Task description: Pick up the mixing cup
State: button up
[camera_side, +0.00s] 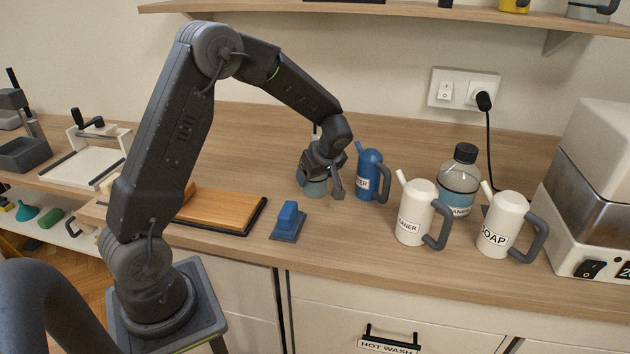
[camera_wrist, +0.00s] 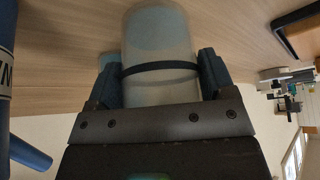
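The mixing cup (camera_side: 315,187) is a small, translucent, bluish cup standing on the wooden counter below my wrist. In the wrist view the cup (camera_wrist: 160,50) is large, pale and cloudy, with a dark band across it. My gripper (camera_side: 321,182) is down at the cup. In the wrist view one finger of my gripper (camera_wrist: 160,78) is on each side of the cup, very close to its wall. I cannot tell whether both fingers press on it. Part of the cup is hidden behind my gripper in the side view.
A blue can (camera_side: 369,175) stands just right of my gripper. White cans, one labelled SOAP (camera_side: 500,222) and another (camera_side: 415,212), and a clear bottle (camera_side: 459,178) stand farther right. A blue block (camera_side: 289,219) and a wooden board (camera_side: 215,210) lie in front and left.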

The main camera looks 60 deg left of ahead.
jog(key=c, duration=0.5)
jog(key=shift+r, duration=0.15)
jog(key=shift+c, duration=0.2)
